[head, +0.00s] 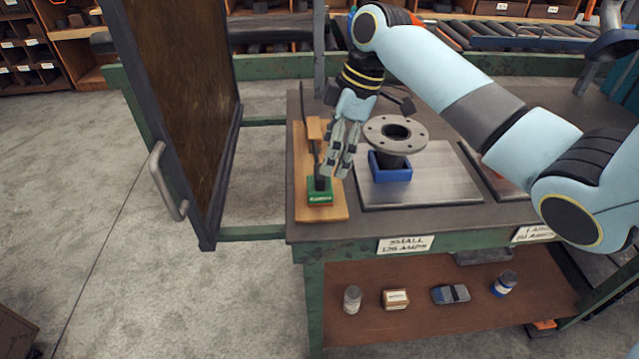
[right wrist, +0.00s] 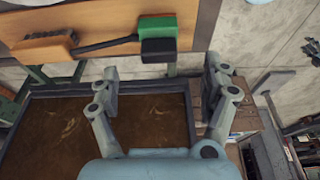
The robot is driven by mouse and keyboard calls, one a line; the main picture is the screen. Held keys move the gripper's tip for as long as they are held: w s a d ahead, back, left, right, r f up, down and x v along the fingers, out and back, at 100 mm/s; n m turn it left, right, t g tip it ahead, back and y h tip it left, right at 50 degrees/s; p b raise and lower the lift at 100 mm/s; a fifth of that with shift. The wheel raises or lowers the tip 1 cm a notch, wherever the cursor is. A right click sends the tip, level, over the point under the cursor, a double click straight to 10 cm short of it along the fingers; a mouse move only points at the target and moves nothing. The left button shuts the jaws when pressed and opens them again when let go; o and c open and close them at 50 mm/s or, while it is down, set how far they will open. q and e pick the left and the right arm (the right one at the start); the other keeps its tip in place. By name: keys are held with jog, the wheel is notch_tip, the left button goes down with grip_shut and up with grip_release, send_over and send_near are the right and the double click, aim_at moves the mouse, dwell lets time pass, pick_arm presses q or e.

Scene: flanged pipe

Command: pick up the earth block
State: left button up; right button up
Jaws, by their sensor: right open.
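The earth block appears to be the green block (head: 320,191) near the front of a wooden board (head: 302,165), at the left of the bench. A black part stands on the green block, with a thin dark cable or rod beside it. In the right wrist view the green block (right wrist: 157,27) is at the top middle, beyond the fingertips. My right gripper (head: 341,168) points down just behind and right of the block in the head view. Its fingers (right wrist: 160,75) are spread with nothing between them. My left gripper is out of view.
A flanged pipe (head: 397,133) stands in a blue holder (head: 390,174) on a metal plate (head: 440,190), close right of my right gripper. A dark framed panel (head: 180,100) with a handle stands left of the bench. Small items lie on the lower shelf (head: 420,322).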

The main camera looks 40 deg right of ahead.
aim_at(314, 186)
jog(key=shift+w+f, duration=0.15)
jog(key=shift+w, duration=0.1)
jog(key=x, duration=1)
jog(key=shift+a+p, duration=0.25)
jog(key=shift+p, duration=0.1)
jog(key=shift+c, duration=0.3)
jog(key=c, duration=1.1)
jog(key=shift+r, duration=0.25)
jog(key=shift+c, duration=0.5)
